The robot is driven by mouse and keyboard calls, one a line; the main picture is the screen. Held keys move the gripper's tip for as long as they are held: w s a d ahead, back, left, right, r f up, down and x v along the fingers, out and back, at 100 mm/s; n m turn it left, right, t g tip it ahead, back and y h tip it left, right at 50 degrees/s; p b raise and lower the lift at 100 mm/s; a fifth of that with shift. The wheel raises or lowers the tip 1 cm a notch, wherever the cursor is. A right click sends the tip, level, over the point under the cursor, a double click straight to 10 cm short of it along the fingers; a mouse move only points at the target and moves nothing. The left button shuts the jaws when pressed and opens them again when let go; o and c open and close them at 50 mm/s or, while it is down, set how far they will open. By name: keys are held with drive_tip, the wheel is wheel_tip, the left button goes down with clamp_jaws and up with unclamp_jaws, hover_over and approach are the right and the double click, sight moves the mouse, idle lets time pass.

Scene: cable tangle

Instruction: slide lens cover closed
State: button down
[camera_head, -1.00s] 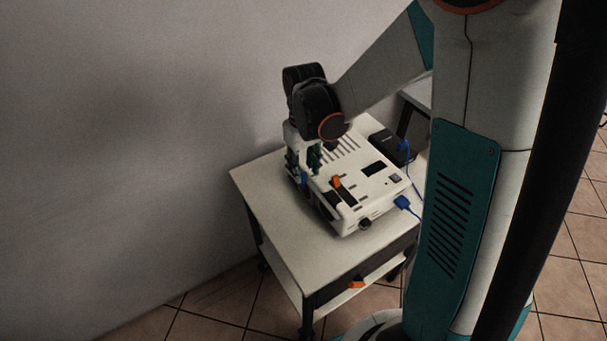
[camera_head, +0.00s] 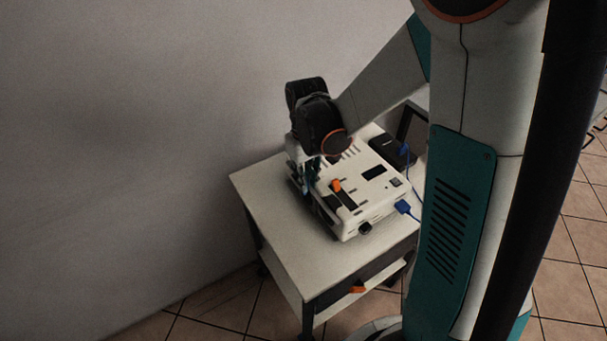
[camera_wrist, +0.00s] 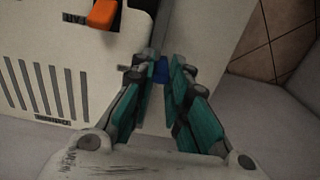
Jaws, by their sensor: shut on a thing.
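The white projector-like device (camera_head: 365,211) sits on a small white cart. An orange lever (camera_head: 336,186) stands in a dark slot on its top; it also shows in the wrist view (camera_wrist: 102,14). My gripper (camera_head: 311,186) is low at the device's left side, pointing down. In the wrist view, my gripper's teal fingers (camera_wrist: 162,70) are close together beside the device's edge. They are shut on a small blue tab (camera_wrist: 160,72), mostly hidden between them. It seems to belong to the lens cover, but the cover's panel and the lens are hidden from both views.
A black box (camera_head: 389,150) stands behind the device on the cart. A blue cable plug (camera_head: 403,207) sits at its right side and a dark knob (camera_head: 365,228) at the front corner. The cart top (camera_head: 262,184) is clear at left. A wall stands behind.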

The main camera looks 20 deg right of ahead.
drive_tip(key=s+d, duration=0.1)
drive_tip(key=s, duration=0.7)
drive_tip(key=shift+d, duration=0.35)
drive_tip(key=shift+s, duration=0.1)
drive_tip(key=c, duration=1.5)
unclamp_jaws()
drive_tip(key=shift+s, duration=0.1)
drive_tip(key=shift+c, duration=0.2)
wheel_tip(320, 180, up, 12)
